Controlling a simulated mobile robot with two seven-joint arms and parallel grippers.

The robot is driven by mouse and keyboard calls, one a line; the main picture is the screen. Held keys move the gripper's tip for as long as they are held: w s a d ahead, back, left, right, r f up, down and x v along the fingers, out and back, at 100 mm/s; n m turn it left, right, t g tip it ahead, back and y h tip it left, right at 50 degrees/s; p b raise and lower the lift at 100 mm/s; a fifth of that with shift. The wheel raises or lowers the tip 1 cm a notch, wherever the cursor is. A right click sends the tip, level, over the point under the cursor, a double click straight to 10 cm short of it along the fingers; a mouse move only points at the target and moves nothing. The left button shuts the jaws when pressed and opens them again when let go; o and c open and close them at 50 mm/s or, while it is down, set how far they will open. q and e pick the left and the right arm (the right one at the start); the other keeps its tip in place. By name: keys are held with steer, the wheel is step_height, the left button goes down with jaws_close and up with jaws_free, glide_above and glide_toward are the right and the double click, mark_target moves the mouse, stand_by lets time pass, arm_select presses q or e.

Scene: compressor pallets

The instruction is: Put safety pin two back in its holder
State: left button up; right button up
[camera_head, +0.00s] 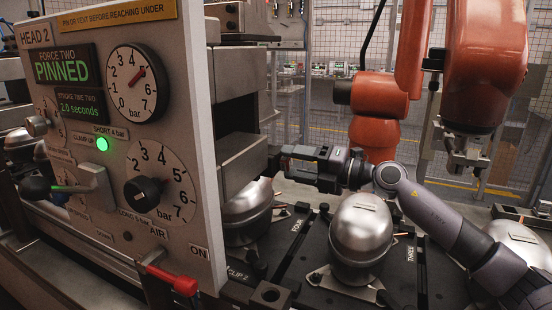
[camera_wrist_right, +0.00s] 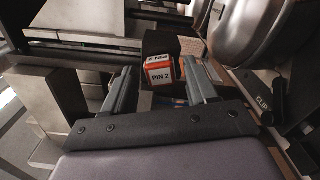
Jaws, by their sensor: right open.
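My right gripper (camera_head: 284,160) reaches in from the right in the head view, at the right side of the head 2 press. In the right wrist view its two fingers (camera_wrist_right: 160,87) are apart. An orange and white block marked PIN 2 (camera_wrist_right: 161,76) shows between and just beyond the fingertips, against a dark block (camera_wrist_right: 158,43). I see no grip on it. I cannot tell whether the fingers touch it. The pin's shaft is hidden, and I cannot make out the holder. My left gripper is not in view.
The head 2 panel (camera_head: 120,230) fills the left and reads FORCE TWO PINNED. A red-handled lever (camera_head: 180,284) sticks out at its lower edge. Silver compressor domes stand below my right arm, one in the middle (camera_head: 361,230). Orange robot arms (camera_head: 485,65) stand behind.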

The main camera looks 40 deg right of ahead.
stand_by(0.8)
jaws_close()
steer(key=shift+v, duration=2.95)
steer(key=v, duration=0.6)
steer(key=shift+p, duration=0.45)
